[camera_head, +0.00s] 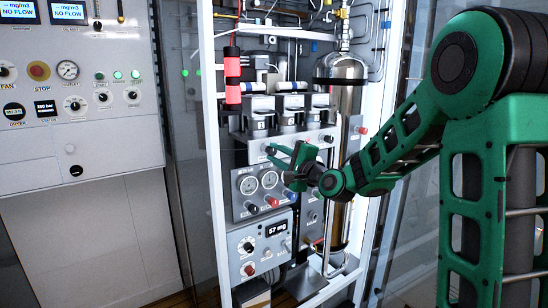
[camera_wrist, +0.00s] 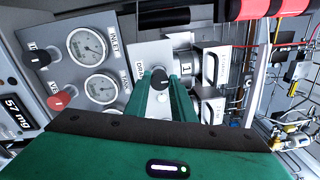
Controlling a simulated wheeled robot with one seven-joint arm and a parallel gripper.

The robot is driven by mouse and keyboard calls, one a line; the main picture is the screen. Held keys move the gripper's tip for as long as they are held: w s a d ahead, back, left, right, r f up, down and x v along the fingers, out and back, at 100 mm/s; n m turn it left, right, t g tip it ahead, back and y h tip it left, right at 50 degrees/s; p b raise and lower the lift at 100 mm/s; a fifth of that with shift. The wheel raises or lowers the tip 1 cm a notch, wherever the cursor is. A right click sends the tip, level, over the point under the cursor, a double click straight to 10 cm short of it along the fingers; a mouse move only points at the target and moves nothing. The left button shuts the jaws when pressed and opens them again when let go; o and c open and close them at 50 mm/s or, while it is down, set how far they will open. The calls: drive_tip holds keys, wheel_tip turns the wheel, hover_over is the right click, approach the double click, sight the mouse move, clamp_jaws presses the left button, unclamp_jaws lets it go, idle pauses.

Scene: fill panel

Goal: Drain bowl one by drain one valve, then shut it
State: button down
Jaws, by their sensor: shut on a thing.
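My gripper (camera_head: 275,160) is at the valve strip below the filter bowls in the head view. In the wrist view its two green fingers (camera_wrist: 159,92) are closed on a black knob (camera_wrist: 159,76), the drain one valve. A partly covered label beginning "DR" is beside it. Bowl one (camera_wrist: 213,66), with a "1" on its label, is just right of the fingers in the wrist view. In the head view bowl one (camera_head: 261,121) is the leftmost of the metal bowls, above my gripper. Which way the knob is turned cannot be told, nor the liquid level.
Two gauges (camera_wrist: 87,46) and a red knob (camera_wrist: 60,99) are left of my fingers in the wrist view. A display (camera_head: 276,229) reading 57 mg is below. A red cylinder (camera_head: 232,75) hangs at upper left, and a tall metal cylinder (camera_head: 343,95) stands right.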

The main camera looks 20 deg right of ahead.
drive_tip(key=shift+d+f, duration=0.25)
drive_tip(key=shift+f, duration=0.1)
drive_tip(key=c, duration=1.6)
unclamp_jaws()
drive_tip(key=shift+o, duration=0.4)
drive_tip(key=shift+a+r, duration=0.1)
drive_tip(key=shift+r, duration=0.05)
drive_tip(key=v, duration=1)
drive_tip(key=shift+s, duration=0.35)
